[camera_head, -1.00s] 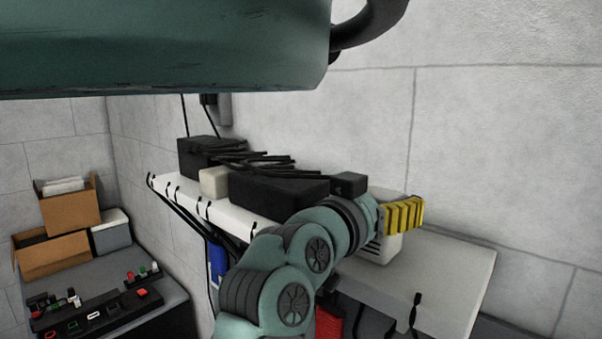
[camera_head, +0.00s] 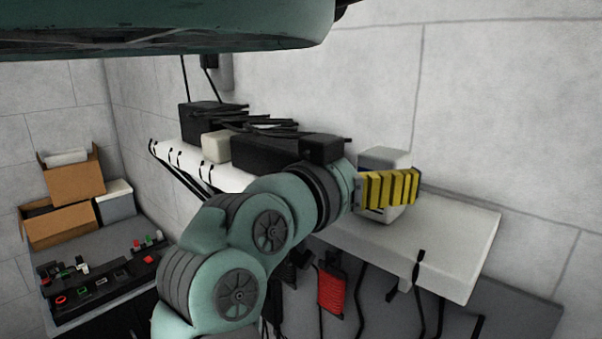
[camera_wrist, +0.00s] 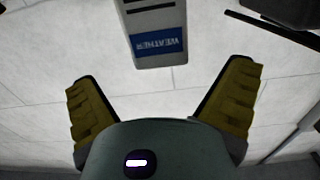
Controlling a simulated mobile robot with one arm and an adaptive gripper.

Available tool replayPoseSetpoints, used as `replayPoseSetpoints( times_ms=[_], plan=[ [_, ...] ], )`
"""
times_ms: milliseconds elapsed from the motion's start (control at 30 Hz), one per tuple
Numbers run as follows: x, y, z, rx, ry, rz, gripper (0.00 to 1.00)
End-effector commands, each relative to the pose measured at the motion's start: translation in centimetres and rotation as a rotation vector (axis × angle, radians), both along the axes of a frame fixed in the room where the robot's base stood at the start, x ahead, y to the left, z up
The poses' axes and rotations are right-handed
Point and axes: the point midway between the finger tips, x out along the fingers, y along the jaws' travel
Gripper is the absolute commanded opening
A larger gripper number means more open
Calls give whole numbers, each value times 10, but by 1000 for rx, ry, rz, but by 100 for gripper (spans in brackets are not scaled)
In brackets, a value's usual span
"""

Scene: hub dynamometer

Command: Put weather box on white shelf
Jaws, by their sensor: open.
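The weather box (camera_head: 381,156) is pale, and appears to stand upright on the white shelf (camera_head: 456,231) against the wall. In the wrist view the box (camera_wrist: 160,22) shows a blue label reading WEATHER, upside down. My gripper (camera_head: 388,188) has yellow fingers and is in front of the box in the head view, hiding its middle. In the wrist view my gripper (camera_wrist: 160,75) is open, its fingers spread wide with nothing between them. The box is beyond the fingertips there, centred between them. Whether a finger touches it is unclear.
Black cases (camera_head: 265,152), a small cream box (camera_head: 216,146) and dark rods crowd the shelf's left part. The shelf's right end is bare. Below hang cables and a red item (camera_head: 331,292). Cardboard boxes (camera_head: 74,182) and a control panel (camera_head: 95,284) are at left.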

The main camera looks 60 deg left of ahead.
Motion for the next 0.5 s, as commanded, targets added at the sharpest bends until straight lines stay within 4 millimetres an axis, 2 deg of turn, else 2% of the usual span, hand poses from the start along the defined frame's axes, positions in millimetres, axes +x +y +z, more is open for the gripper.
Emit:
replayPoseSetpoints(
  times_ms=[33,200,500],
  plan=[
    [-12,0,-2,2,-4,11,100],
    [-37,-7,-1,6,0,9,100],
    [-59,-13,0,1,0,5,100]
  ],
)
